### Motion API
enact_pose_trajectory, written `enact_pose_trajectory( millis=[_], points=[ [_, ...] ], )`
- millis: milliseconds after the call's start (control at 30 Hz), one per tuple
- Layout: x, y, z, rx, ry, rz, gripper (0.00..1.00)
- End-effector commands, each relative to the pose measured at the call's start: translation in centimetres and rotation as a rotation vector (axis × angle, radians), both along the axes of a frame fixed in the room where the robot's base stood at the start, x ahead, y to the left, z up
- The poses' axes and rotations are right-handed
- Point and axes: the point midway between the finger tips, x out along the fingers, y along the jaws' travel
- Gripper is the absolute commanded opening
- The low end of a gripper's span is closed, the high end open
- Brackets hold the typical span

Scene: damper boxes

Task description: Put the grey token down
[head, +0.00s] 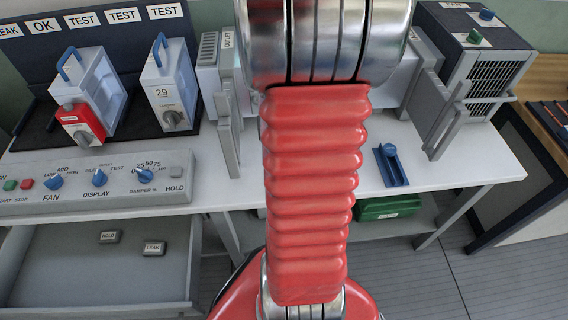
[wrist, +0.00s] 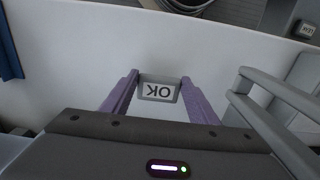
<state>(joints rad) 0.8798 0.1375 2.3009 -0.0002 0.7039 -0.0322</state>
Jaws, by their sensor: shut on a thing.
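My gripper (wrist: 159,82) is shut on the grey token (wrist: 158,98) in the wrist view. The token has a white face label reading OK, upside down in that view. It sits between the tips of the two purple fingers, over the white bench top (wrist: 75,60). I cannot tell whether the token touches the bench or hangs just above it. In the head view my red arm hides the gripper and the held token.
Two other grey tokens, HOLD (head: 109,237) and LEAK (head: 153,248), lie in the open drawer (head: 60,285). The control panel (head: 120,180), damper boxes (head: 170,92) and a blue holder (head: 390,165) stand on the bench. Grey bars (wrist: 270,115) are close right of the gripper.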

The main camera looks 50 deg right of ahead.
Motion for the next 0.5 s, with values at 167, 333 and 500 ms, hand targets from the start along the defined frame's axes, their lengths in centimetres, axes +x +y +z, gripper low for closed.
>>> enact_pose_trajectory(
  millis=[167,333,500],
  points=[
    [0.0,0.0,-0.1,-0.001,-0.001,0.0,0.32],
    [0.0,0.0,-0.2,0.0,0.0,-0.001,0.32],
    [-0.1,0.0,-1.8,0.002,0.002,-0.001,0.32]
  ],
)
